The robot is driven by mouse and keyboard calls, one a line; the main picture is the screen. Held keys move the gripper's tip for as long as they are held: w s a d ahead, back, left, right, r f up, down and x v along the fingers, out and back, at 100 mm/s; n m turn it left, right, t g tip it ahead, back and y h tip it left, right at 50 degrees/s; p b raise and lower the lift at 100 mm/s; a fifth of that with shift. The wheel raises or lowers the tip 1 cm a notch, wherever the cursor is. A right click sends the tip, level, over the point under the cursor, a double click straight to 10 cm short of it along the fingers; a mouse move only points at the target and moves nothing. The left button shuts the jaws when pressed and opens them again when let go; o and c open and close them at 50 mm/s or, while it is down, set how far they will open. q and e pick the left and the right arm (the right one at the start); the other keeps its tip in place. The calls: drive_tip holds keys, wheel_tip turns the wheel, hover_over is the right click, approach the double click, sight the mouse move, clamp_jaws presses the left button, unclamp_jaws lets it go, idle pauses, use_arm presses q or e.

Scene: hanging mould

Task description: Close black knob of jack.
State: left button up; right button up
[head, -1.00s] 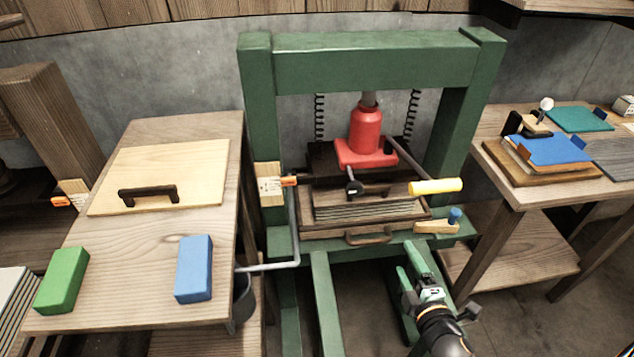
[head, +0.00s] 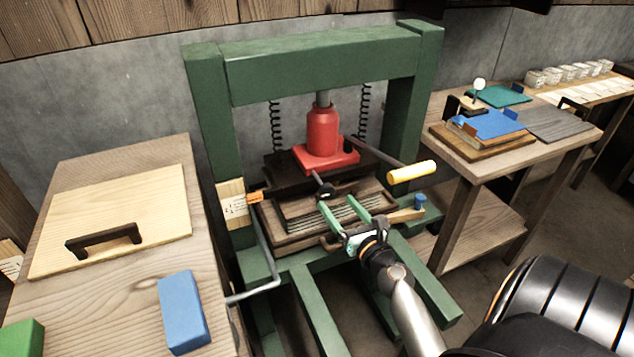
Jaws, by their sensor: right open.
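The red jack (head: 322,134) stands on a dark plate inside the green press frame (head: 318,72). Its black knob (head: 325,191) sits at the front end of a short rod low on the jack. A lever with a yellow handle (head: 411,171) sticks out to the right of the jack. My right gripper (head: 347,203) is open, its two green fingers pointing up toward the knob. The left fingertip is just below and close to the knob; I cannot tell whether it touches. Nothing is between the fingers. My left gripper is not in view.
A wooden drawer-like tray (head: 285,243) lies under the plates. The left table holds a board with a handle (head: 112,215) and a blue block (head: 183,311). The right table (head: 462,150) holds stacked boards.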

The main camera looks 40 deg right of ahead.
sight(321, 182)
drive_tip(key=x, duration=0.9)
drive_tip(key=shift+w, duration=0.35)
drive_tip(key=shift+c, duration=0.2)
clamp_jaws()
